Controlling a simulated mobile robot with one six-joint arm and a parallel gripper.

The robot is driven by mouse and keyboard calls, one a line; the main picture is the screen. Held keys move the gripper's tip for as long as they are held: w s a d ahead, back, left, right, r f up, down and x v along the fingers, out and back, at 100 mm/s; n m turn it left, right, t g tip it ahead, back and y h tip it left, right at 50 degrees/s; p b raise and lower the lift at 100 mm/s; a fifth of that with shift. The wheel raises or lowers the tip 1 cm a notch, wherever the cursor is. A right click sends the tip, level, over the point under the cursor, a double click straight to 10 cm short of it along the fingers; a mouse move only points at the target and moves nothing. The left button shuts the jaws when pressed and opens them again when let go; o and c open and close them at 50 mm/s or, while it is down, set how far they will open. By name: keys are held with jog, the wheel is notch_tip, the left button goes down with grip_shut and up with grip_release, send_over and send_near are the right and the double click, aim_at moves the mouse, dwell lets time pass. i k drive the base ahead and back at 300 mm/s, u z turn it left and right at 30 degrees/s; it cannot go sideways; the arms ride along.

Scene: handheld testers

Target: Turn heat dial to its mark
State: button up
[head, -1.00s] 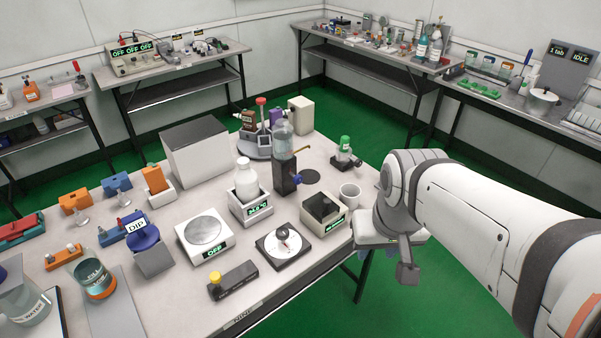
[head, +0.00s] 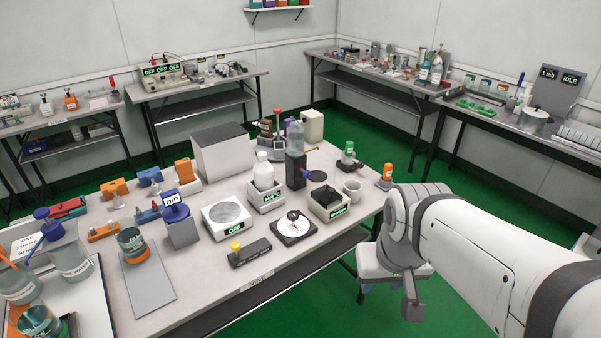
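A dial with a white round face (head: 294,224) and a small knob at its centre sits on a dark square base near the table's front edge. No label on it can be read, and its mark is too small to make out. A white plate unit with a grey round top (head: 227,215) and a green "OFF" display stands just left of it. My gripper (head: 412,309) hangs below my wrist, right of the table and well apart from the dial. I see it edge-on, so its opening cannot be told. It appears to hold nothing.
A black box with a yellow knob (head: 249,252) lies left of the dial. White units with green displays, one holding a white bottle (head: 264,172), stand behind it. A white mug (head: 352,189) stands to the right. A white-topped stool (head: 377,262) is beside the table. Green floor is clear in front.

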aim_at(293, 215)
jog(key=u, duration=0.1)
jog(key=i, duration=0.9)
jog(key=z, duration=0.1)
